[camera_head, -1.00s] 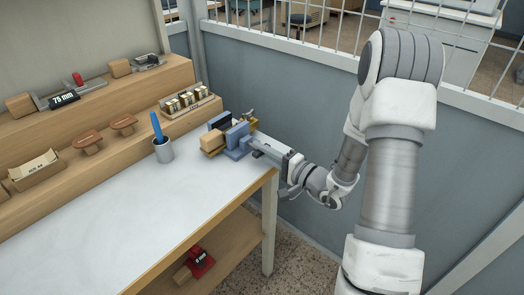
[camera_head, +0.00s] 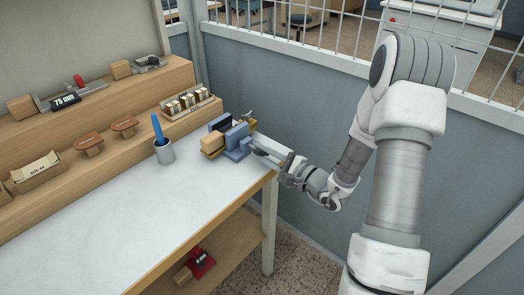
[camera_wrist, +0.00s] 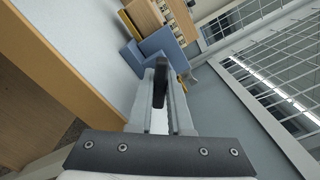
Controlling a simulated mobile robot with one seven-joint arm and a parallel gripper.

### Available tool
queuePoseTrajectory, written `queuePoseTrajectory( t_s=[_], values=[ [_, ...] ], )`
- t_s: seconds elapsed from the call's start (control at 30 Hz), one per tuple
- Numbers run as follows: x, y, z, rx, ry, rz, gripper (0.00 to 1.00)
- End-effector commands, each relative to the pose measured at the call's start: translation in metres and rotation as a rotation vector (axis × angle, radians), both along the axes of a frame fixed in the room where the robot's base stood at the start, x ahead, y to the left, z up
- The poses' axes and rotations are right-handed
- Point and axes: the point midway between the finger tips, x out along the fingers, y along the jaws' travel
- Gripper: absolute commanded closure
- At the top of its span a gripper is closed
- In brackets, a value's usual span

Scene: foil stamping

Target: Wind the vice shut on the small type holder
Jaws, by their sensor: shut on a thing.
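The vice (camera_head: 237,138) is blue with a brassy base and stands at the far right corner of the bench. A small type holder with a wooden handle (camera_head: 212,143) and a dark body (camera_head: 220,122) sits at its jaws; I cannot tell how tightly it is held. In the wrist view the vice's blue jaw (camera_wrist: 160,42) is ahead of my gripper. My gripper (camera_head: 268,148) reaches in from the right, and its fingers are shut on a dark handle (camera_wrist: 160,84) at the vice's near side. The vice's screw is mostly hidden.
A blue tool stands in a grey cup (camera_head: 164,152) left of the vice. A rack of brass type (camera_head: 187,102) and two wooden-handled stamps (camera_head: 88,141) are on the shelf step. A red holder (camera_head: 201,260) lies on the lower shelf. The bench front is clear.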

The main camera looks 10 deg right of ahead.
Motion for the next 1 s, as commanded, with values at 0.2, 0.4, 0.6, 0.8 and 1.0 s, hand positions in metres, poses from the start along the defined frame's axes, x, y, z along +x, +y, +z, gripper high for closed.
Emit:
queuePoseTrajectory(
  t_s=[0.2, 0.4, 0.6, 0.8, 1.0],
  values=[
    [-0.0005, -0.0007, 0.0017, 0.168, 0.123, -0.002, 1.00],
    [-0.0004, -0.0008, 0.0019, 0.321, 0.235, -0.002, 1.00],
    [-0.0006, -0.0007, 0.0024, 0.475, 0.348, -0.002, 1.00],
    [-0.0005, -0.0008, 0.0026, 0.626, 0.455, -0.002, 1.00],
    [-0.0007, -0.0008, 0.0018, 0.753, 0.549, -0.004, 1.00]
  ],
)
